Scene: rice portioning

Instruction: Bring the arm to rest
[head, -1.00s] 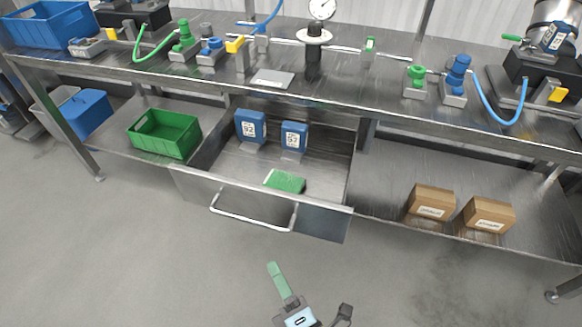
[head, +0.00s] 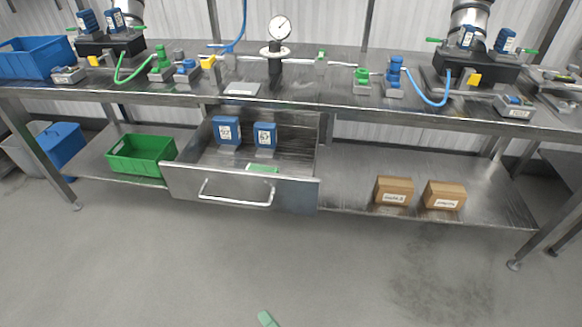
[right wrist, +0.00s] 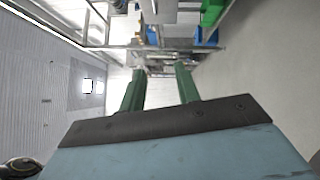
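My right gripper (right wrist: 160,72) shows two green fingers standing apart in the right wrist view, with nothing between them. In the head view only one green fingertip (head: 267,318) shows at the bottom edge, over the bare floor and well apart from the bench. My left gripper is not in view. The drawer (head: 185,187) under the steel bench stands pulled out. Inside it are two blue labelled boxes (head: 227,129) (head: 265,135) and a green item (head: 263,169), partly hidden by the drawer front.
The steel bench (head: 300,101) carries a gauge (head: 279,28), valves and hoses. On the lower shelf stand a green crate (head: 141,155) and two cardboard boxes (head: 394,190) (head: 445,196). A blue bin (head: 62,146) stands at the left. The floor in front is clear.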

